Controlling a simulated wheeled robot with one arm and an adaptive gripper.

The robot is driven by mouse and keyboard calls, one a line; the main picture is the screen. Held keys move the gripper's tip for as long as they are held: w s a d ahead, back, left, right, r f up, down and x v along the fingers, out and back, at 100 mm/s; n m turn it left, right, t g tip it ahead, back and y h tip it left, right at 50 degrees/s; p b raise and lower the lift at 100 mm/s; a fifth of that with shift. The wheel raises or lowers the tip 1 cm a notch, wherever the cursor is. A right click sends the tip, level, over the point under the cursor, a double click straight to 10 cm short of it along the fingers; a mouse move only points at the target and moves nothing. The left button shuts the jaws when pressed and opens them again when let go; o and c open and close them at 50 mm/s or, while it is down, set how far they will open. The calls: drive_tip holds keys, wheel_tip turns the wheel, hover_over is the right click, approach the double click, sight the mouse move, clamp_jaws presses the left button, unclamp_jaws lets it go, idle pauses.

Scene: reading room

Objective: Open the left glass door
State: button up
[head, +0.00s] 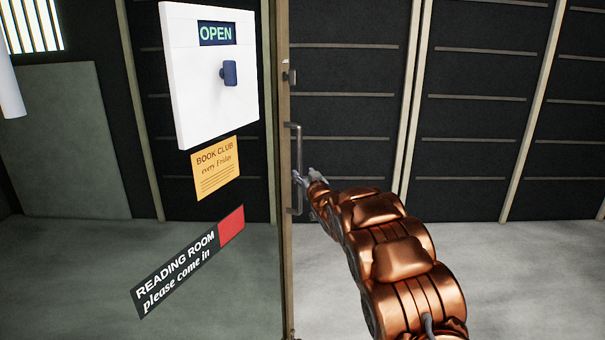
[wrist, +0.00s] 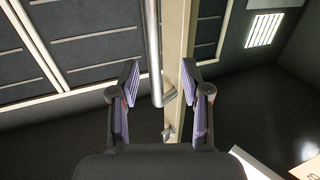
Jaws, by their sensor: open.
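The glass door shows in the head view as a see-through pane bearing signs, with a narrow brown upright frame (head: 284,80) at its right edge. A slim vertical bar handle (head: 299,145) stands off this frame. My gripper (head: 305,178) is at the handle's lower half, with its fingers spread. In the wrist view, the handle (wrist: 153,40) runs down between the two open fingers (wrist: 160,68), with the pale door frame (wrist: 178,30) just right of it. The right finger overlaps the frame in that view. I cannot tell whether either finger touches the bar.
A white box with an OPEN sign (head: 209,85), a yellow book club notice (head: 215,168) and a dark reading room sign (head: 180,268) appear on the pane. Dark panelled walls (head: 480,120) stand behind. The grey floor (head: 530,270) at right looks clear.

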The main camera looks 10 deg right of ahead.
drive_tip(key=shift+s, duration=0.85)
drive_tip(key=s+d+f+m+g+h, duration=0.15)
drive_tip(key=s+g, duration=0.35)
drive_tip(key=s, duration=0.7)
drive_tip(key=s+d+f+m+g+h, duration=0.15)
drive_tip(key=s+g, duration=0.25)
drive_tip(key=s, duration=0.8)
drive_tip(key=s+a+f+g, duration=0.2)
drive_tip(key=s+a+g, duration=0.1)
drive_tip(key=s, duration=1.1)
drive_tip(key=s+a+f+n+g+y, duration=0.1)
drive_tip(key=s+a+g, duration=0.2)
drive_tip(key=s, duration=1.2)
drive_tip(key=s+a+f+n+g+y, duration=0.1)
drive_tip(key=s+a+f+g, duration=0.1)
drive_tip(key=s, duration=1.3)
drive_tip(key=a+g, duration=0.1)
drive_tip(key=g, duration=0.1)
drive_tip(key=shift+s+a+f+g, duration=0.2)
drive_tip(key=shift+a+f+g, duration=0.15)
drive_tip(key=shift+g, duration=0.05)
